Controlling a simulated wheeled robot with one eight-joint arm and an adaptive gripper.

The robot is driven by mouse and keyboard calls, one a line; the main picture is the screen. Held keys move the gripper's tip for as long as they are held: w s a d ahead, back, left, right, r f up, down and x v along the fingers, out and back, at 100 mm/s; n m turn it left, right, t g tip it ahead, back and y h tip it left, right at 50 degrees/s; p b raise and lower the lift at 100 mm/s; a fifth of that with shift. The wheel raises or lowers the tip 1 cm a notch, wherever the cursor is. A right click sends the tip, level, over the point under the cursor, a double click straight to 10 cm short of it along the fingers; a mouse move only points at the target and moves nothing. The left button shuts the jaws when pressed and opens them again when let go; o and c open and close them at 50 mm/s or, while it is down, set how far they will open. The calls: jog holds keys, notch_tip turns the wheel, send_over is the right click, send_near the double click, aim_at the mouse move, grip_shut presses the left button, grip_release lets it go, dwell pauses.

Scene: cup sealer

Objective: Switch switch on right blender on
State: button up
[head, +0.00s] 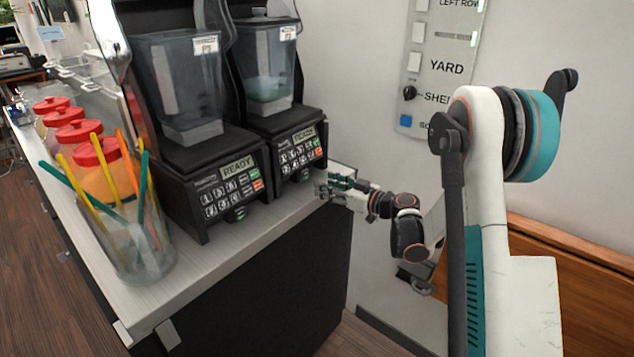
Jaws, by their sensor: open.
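The right blender (265,83) stands at the far end of the counter, with a dark jar on a black base. Its front panel (298,153) has a keypad with a red and a green key and a small display. A small dark switch (304,174) sits low on the front of that base. The left blender (182,92) stands beside it, with a READY display and a similar low switch (236,214). My gripper (324,187) is open and empty, just right of and in front of the right blender's base, near the counter edge. It appears apart from the switch.
A clear container (140,255) of colored straws stands at the near left of the counter (190,275). Several red-lidded jars (100,155) stand behind it. A grey wall panel (425,75) with knobs and labels hangs at the right. The counter front beside the blenders is clear.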

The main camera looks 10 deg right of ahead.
jog(key=shift+v, duration=2.55)
jog(key=shift+a, duration=0.1)
